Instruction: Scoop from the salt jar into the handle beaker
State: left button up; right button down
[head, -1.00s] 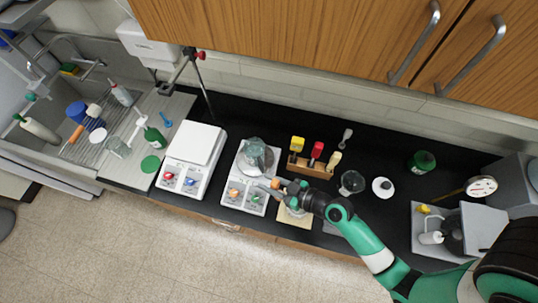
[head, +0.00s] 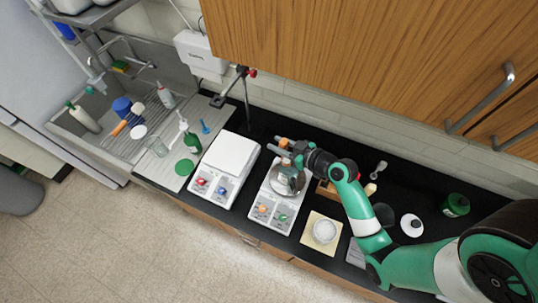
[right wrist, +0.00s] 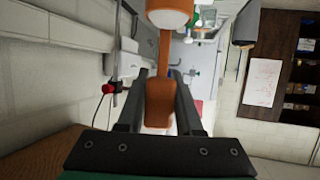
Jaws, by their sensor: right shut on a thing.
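My right gripper (head: 291,150) is shut on an orange-handled tool and is above the back of the right-hand white stirrer. A clear glass vessel (head: 284,184), which looks like the handle beaker, stands on that stirrer, partly covered by the arm. A round vessel with white contents (head: 325,231), likely the salt jar, stands on a tan mat (head: 308,240) to the front right. My left gripper is not in view.
A second white stirrer (head: 230,156) stands to the left, by a stand with a red clamp knob (head: 252,73). A white lid (head: 411,225) and green jar (head: 456,205) are at right. A wooden rack (head: 326,190) is partly behind my arm. Wooden cabinets overhang the counter.

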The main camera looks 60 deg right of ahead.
jog(key=shift+s+d+r+m+h, duration=0.2)
jog(key=shift+s+d, duration=0.05)
jog(key=shift+d, duration=0.35)
jog(key=shift+s+d+r+m+h, duration=0.15)
jog(key=shift+s+d+m+h, duration=0.1)
jog(key=shift+d, duration=0.3)
jog(key=w+a+f+n+h+b, duration=0.1)
jog(key=a+f+n+h+b, duration=0.5)
jog(key=n+b, duration=0.5)
jog(key=shift+w+a+f+n+t+b, duration=0.35)
jog(key=shift+f+b, duration=0.9)
jog(key=shift+b, duration=1.15)
jog(key=shift+s+d+h, duration=0.1)
jog(key=shift+h, duration=0.15)
